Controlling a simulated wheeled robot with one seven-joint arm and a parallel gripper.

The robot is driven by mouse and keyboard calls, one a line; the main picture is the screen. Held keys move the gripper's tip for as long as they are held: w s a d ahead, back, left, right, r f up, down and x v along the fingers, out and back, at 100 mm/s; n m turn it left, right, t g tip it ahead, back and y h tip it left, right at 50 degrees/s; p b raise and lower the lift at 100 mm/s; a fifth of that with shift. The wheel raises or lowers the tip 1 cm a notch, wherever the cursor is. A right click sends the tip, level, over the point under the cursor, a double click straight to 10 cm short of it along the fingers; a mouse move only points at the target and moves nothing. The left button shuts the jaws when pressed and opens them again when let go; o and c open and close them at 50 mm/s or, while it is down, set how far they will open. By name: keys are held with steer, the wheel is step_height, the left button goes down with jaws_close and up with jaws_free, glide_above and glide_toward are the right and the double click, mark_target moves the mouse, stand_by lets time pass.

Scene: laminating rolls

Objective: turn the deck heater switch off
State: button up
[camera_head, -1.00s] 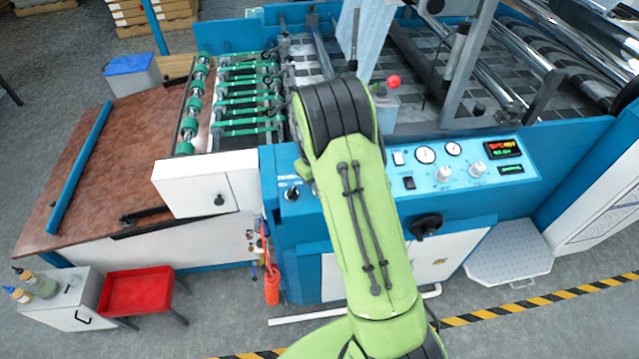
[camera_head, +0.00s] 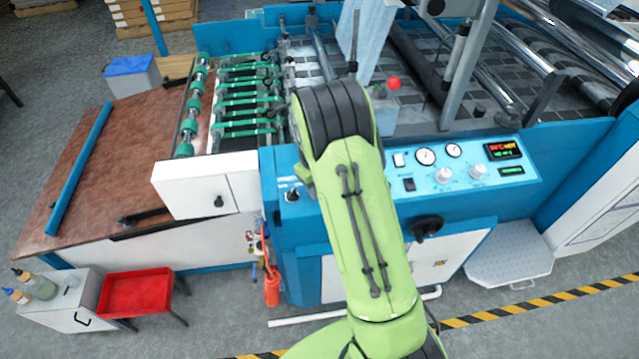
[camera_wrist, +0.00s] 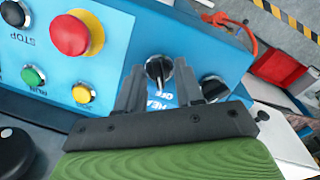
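My gripper (camera_wrist: 160,72) is open, with one finger on each side of the knob. I see small gaps between fingers and knob, and cannot tell whether either touches it. The knob's pointer runs roughly along the fingers. In the head view, my arm hides the gripper.
A second black knob (camera_wrist: 213,88) sits close to the right finger. A red mushroom button (camera_wrist: 76,33), green button (camera_wrist: 33,75), yellow button (camera_wrist: 82,93) and black stop button (camera_wrist: 12,13) lie to the left. Gauges and dials fill the control panel (camera_head: 460,192).

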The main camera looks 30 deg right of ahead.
step_height(320, 180, up, 16)
steer(key=a+p, duration=0.1)
steer(key=shift+s+a+f, duration=0.15)
steer(key=shift+a+f, duration=0.05)
steer(key=shift+a, duration=0.15)
